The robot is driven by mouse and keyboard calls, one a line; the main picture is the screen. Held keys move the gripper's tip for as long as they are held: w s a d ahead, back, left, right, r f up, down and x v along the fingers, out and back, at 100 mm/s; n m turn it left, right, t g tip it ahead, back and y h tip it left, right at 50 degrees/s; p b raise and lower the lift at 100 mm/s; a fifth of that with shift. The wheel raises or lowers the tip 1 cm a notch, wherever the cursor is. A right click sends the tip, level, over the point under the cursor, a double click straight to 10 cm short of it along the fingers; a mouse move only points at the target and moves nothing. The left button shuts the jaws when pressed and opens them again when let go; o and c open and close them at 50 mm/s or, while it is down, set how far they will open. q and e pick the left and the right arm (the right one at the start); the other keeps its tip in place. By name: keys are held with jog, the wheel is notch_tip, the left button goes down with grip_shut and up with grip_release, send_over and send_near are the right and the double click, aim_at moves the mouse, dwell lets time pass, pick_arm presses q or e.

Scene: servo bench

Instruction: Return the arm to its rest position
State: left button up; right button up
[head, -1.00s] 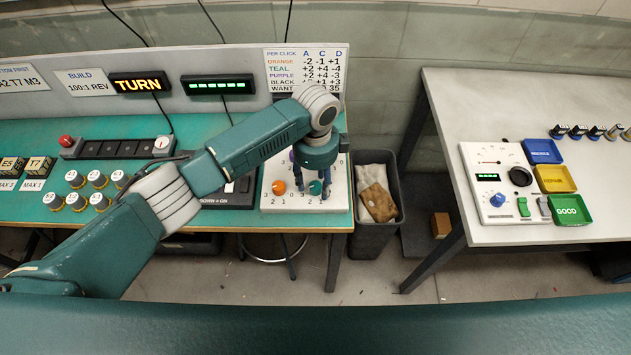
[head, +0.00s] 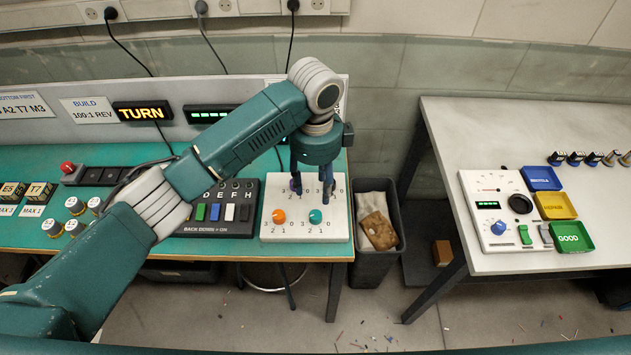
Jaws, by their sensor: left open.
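My left arm reaches in from the lower left across the teal bench (head: 200,245). My left gripper (head: 311,188) points down over the back part of the white dial panel (head: 275,234). Its fingers are apart with nothing seen between them. An orange knob (head: 279,216) and a teal knob (head: 315,216) sit on the front of the panel, clear of the fingers. A purple knob (head: 295,184) is partly hidden behind the fingers. My right gripper is not in view.
A black switch box (head: 222,213) with coloured levers stands left of the panel. A grey bin (head: 376,262) stands right of the bench. A white table (head: 450,150) with trays is at the right.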

pick_arm(q)
jog(key=shift+s, duration=0.1)
jog(key=s+d+f+n+h, duration=0.2)
jog(key=s+f+n+h, duration=0.2)
jog(key=s+f+n, duration=0.55)
jog(key=s+a+n+t+y, duration=0.2)
jog(key=s+a+n, duration=0.3)
jog(key=s+a, duration=0.45)
jog(key=s+a+n+t+y, duration=0.2)
jog(key=s+a+n, duration=0.4)
jog(key=a, duration=0.7)
jog(key=s+f+g+b, duration=0.25)
jog(key=f+b, duration=0.35)
jog(key=f, duration=2.8)
jog(key=s+a+f+b, duration=0.3)
jog(key=s+f, duration=1.4)
jog(key=f, duration=0.1)
jog(key=shift+s+f+b, duration=0.15)
jog(key=shift+f+b, duration=0.15)
